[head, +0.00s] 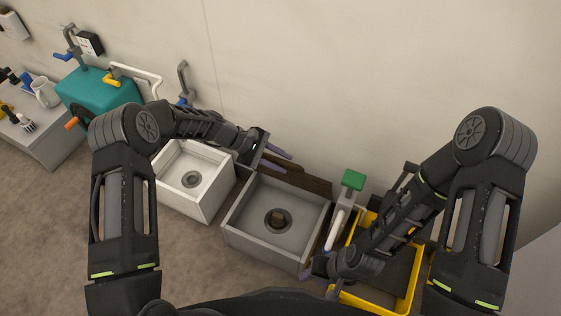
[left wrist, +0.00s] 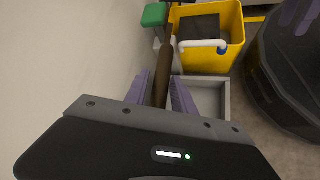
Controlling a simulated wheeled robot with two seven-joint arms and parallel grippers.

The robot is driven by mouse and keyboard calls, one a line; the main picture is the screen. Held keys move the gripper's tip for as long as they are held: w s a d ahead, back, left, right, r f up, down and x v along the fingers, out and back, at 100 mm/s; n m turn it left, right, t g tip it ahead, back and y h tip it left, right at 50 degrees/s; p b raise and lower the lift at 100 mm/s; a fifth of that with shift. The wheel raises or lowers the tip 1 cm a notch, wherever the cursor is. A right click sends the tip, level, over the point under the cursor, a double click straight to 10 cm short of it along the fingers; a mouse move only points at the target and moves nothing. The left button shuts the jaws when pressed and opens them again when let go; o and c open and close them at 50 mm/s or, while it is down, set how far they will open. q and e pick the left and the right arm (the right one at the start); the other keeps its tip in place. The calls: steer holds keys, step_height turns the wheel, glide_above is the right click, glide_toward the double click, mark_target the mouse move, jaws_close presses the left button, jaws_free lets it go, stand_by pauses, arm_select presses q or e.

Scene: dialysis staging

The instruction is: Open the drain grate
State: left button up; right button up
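The grey sink (head: 240,238) stands in the middle of the head view. Its round drain (head: 278,221) is dark with a small brown piece in the middle; I cannot tell whether that is the grate. My left gripper (head: 279,158) is above the back edge of the grey sink, away from the drain. Its purple fingers (left wrist: 161,95) are apart, with a dark brown bar (left wrist: 166,65) seen between them; contact is not clear. My right gripper (head: 306,272) is low by the sink's front right corner, partly hidden by its arm. Its two purple fingers look apart in the left wrist view (left wrist: 297,14).
A white sink (head: 207,197) stands to the left of the grey one. A yellow bucket (head: 412,285) stands to the right, beside a green-topped white piece (head: 353,180). A teal tank (head: 98,92) and a white jug (head: 45,92) are far left. The wall is close behind.

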arm_select(q)
steer(key=shift+o, duration=0.9)
steer(key=shift+a, duration=0.1)
steer(key=v, duration=0.7)
steer(key=shift+a+r+p, duration=0.2)
steer(key=shift+p, duration=0.2)
steer(key=shift+a, duration=0.1)
